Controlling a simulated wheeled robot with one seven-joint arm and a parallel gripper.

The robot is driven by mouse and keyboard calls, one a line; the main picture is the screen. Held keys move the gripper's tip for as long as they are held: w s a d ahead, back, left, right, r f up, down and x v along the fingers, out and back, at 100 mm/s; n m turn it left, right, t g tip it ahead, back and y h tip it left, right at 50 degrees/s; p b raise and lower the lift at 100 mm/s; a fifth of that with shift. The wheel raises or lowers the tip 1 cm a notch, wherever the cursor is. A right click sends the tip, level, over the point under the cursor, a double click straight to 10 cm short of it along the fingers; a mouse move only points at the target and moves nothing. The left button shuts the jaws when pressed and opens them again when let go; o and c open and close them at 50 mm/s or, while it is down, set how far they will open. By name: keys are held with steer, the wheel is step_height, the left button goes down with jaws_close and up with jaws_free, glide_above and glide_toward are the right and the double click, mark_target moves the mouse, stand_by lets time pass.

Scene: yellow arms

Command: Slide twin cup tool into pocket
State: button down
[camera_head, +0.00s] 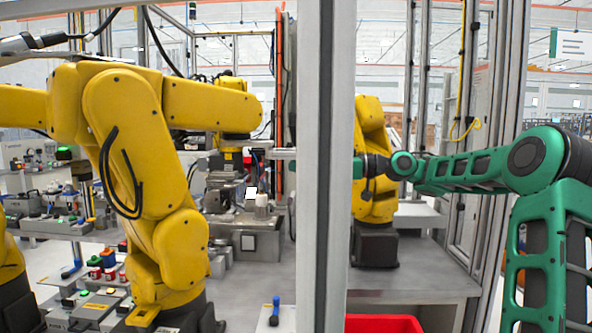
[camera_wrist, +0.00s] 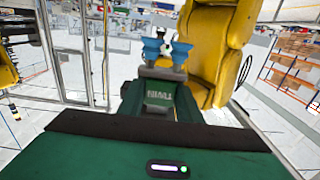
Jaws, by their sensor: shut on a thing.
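The twin cup tool (camera_wrist: 181,52) shows in the wrist view as two blue cups side by side, just beyond the front of my gripper (camera_wrist: 162,73). My gripper is shut on it; the fingers' grip is mostly hidden behind the dark green gripper body. In the head view, my green arm reaches in from the right, and its end is partly hidden behind the grey upright post. The tool cannot be made out there. I cannot identify the pocket in either view.
The upright post (camera_head: 325,200) blocks the middle of the head view. Yellow arms stand at left (camera_head: 140,150) and behind the post (camera_head: 372,190). A red bin (camera_head: 384,324) sits at the front. The grey table (camera_head: 420,275) is bare at right. Small fixtures crowd the left.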

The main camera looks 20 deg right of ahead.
steer(key=r+v, duration=0.2)
steer(key=v, duration=1.6)
stand_by(0.6)
stand_by(0.4)
